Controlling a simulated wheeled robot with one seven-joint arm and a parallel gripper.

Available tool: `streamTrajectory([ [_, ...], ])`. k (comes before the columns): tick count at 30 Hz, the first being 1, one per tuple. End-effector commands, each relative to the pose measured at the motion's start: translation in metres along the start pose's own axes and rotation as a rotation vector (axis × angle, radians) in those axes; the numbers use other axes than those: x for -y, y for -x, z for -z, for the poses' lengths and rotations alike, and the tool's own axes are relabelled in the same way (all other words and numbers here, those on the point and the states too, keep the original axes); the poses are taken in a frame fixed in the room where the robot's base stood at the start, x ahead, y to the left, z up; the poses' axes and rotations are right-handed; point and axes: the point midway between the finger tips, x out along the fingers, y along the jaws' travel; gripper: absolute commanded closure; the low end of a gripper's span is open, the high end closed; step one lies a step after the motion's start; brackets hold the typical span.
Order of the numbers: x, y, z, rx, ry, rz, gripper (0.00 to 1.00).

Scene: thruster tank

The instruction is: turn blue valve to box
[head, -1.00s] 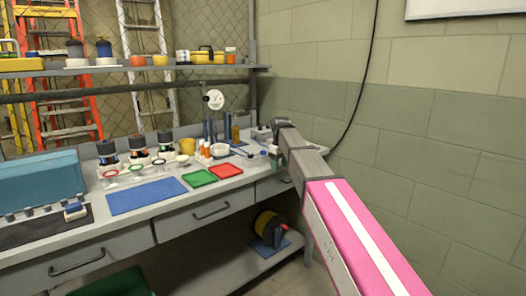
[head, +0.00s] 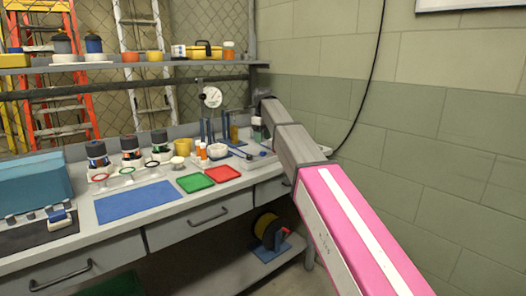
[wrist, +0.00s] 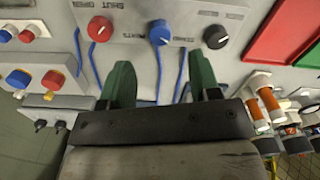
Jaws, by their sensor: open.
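In the wrist view, a blue knob (wrist: 160,33), which looks like the blue valve, sits on a light grey panel (wrist: 255,75). It is between a red knob (wrist: 100,28) and a black knob (wrist: 216,36). My gripper (wrist: 160,78) is open and empty, with a green finger on each side. The blue knob lies beyond the fingertips, roughly centred between them and apart from both. Lettering by the knobs is too small to read surely, so I cannot make out a box mark. In the head view, my arm hides most of this panel.
A smaller box with red and blue buttons (wrist: 52,80) is at left in the wrist view. Blue cables hang near the fingers. In the head view, the bench holds green (head: 195,183) and red (head: 222,174) trays, bottles and a dial gauge (head: 211,97).

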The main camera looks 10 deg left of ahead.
Motion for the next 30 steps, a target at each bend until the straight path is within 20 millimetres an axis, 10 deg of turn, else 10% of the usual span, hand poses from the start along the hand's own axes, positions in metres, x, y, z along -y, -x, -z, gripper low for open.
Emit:
streamTrajectory([
  [10, 0.000, -0.053, -0.001, 0.000, -0.001, 0.000, 0.43],
  [23, 0.000, -0.063, 0.000, -0.001, -0.001, -0.001, 0.43],
  [28, 0.000, -0.063, 0.000, -0.001, -0.001, -0.001, 0.89],
  [30, 0.000, -0.063, 0.000, -0.001, -0.001, -0.001, 0.93],
])
